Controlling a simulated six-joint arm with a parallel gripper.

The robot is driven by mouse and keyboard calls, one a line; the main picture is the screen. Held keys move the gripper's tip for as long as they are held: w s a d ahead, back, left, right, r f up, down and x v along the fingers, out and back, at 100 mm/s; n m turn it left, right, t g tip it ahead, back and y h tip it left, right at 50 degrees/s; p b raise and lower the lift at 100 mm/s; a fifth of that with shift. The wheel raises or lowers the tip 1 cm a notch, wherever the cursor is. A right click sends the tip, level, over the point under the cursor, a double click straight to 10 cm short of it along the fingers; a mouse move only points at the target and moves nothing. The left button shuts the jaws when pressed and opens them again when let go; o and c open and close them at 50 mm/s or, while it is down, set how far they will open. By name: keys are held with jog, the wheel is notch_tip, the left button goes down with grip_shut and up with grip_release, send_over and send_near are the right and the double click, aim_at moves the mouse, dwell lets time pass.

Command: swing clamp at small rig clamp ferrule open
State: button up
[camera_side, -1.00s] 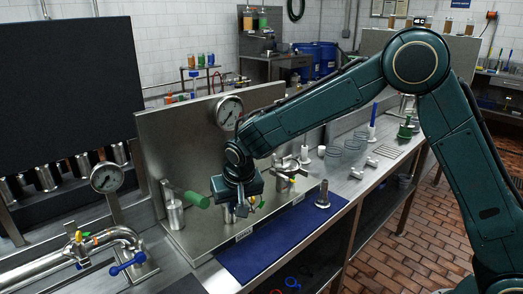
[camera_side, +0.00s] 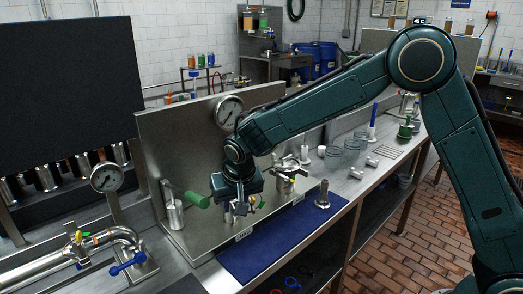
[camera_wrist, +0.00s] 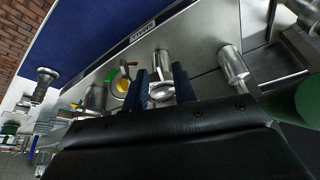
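My gripper (camera_side: 240,213) points down over the small rig on the steel plate. In the wrist view its two dark blue fingers (camera_wrist: 161,92) are apart, one on each side of a bright metal piece (camera_wrist: 161,91) that looks like the clamp at the ferrule. I cannot tell whether either finger touches it. A metal stub (camera_wrist: 162,62) rises just beyond the fingers. In the side view my gripper hides most of the clamp.
A gauge (camera_side: 229,111) is on the back panel.

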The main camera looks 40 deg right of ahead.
jog(key=v, duration=1.3)
jog(key=c, duration=0.6)
jog(key=shift+w+d+f+n+y, duration=0.3)
jog(key=shift+w+d+f+n, duration=0.15)
jog(key=shift+n, duration=0.45)
jog(key=w+d+f+n+g+y, duration=0.1)
jog(key=d+n+y, duration=0.4)
jog(key=n, duration=1.1)
jog(key=shift+w+d+f+g, duration=0.4)
jog(key=shift+d+f+g, duration=0.45)
jog(key=shift+d, duration=0.2)
